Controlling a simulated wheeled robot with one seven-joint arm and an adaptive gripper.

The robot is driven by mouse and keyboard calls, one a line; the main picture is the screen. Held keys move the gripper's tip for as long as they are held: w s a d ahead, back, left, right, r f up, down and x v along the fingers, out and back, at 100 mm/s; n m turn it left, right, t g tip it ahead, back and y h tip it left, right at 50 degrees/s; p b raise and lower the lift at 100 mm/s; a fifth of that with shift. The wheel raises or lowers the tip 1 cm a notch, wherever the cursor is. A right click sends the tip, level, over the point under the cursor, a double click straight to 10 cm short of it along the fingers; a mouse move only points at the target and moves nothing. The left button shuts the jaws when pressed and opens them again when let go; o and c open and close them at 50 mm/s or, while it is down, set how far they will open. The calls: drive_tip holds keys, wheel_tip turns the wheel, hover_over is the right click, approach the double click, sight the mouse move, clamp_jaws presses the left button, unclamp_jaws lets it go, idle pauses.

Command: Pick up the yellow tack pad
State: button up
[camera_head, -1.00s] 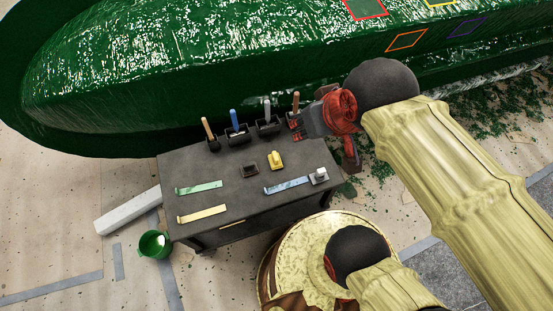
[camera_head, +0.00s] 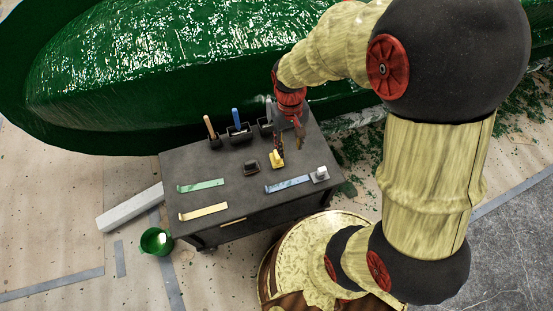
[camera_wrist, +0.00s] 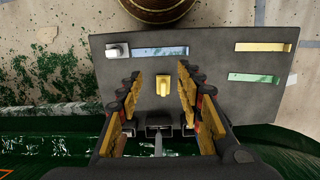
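The yellow tack pad (camera_head: 277,159) sits on the dark table, right of its middle. In the wrist view the yellow tack pad (camera_wrist: 163,85) shows between and beyond my two open fingers. My gripper (camera_head: 281,146) points down above the pad in the head view and partly overlaps it. In the wrist view my gripper (camera_wrist: 158,82) is open and nothing is between its fingers close by. I cannot tell the exact height left above the pad.
The dark table (camera_head: 240,188) also holds a dark block (camera_head: 251,167), a grey-white pad (camera_head: 320,174), and blue (camera_head: 287,185), green (camera_head: 200,186) and yellow strips (camera_head: 203,211). Handled tools stand in holders (camera_head: 239,133) along the back edge. The green hull (camera_head: 150,75) rises behind.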

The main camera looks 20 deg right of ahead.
drive_tip(key=w+f+g, duration=0.1)
drive_tip(key=w+f, duration=0.3)
drive_tip(key=f, duration=1.3)
drive_tip(key=t, duration=0.2)
hover_over(277, 154)
drive_tip(key=shift+s+a+f, duration=0.1)
drive_tip(key=shift+s+f, duration=0.1)
drive_tip(key=shift+f, duration=0.85)
drive_tip(key=shift+w+f, duration=0.15)
drive_tip(key=shift+w, duration=0.05)
wheel_tip(277, 154, down, 8)
drive_tip(key=b, duration=0.3)
drive_tip(key=shift+r, duration=0.25)
drive_tip(key=shift+c, duration=0.4)
drive_tip(key=c, duration=0.7)
clamp_jaws()
